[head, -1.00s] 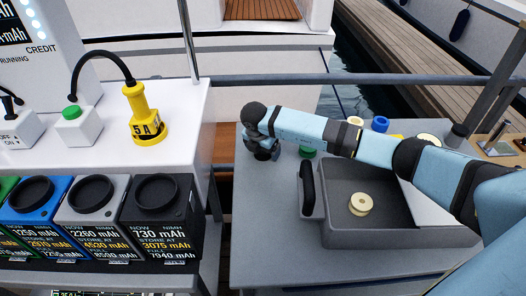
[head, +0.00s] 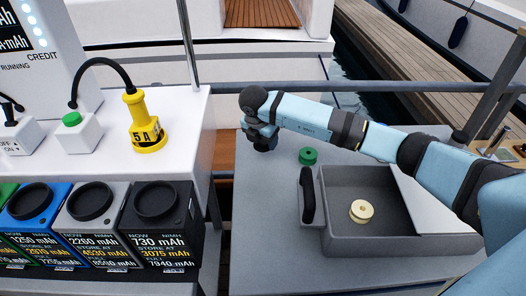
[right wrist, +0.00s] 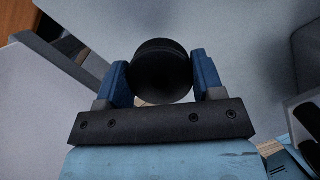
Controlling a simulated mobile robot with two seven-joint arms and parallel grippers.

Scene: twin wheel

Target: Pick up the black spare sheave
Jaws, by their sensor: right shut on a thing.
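The black spare sheave (right wrist: 162,68) is a dark round piece between the two blue fingers of my right gripper (right wrist: 163,84) in the right wrist view. The fingers touch it on both sides. In the head view my right gripper (head: 262,134) is over the left back part of the grey table, with the dark sheave (head: 265,145) at its lower end, partly hidden by the gripper. The sheave appears to be just above the table, but the exact gap cannot be told. My left gripper is not in view.
A green sheave (head: 307,156) lies right of the gripper. A grey tray (head: 365,243) with a black handle holds a cream sheave (head: 361,211). A white counter with a yellow plug (head: 146,125) and battery boxes stands left. A rail (head: 400,87) runs behind the table.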

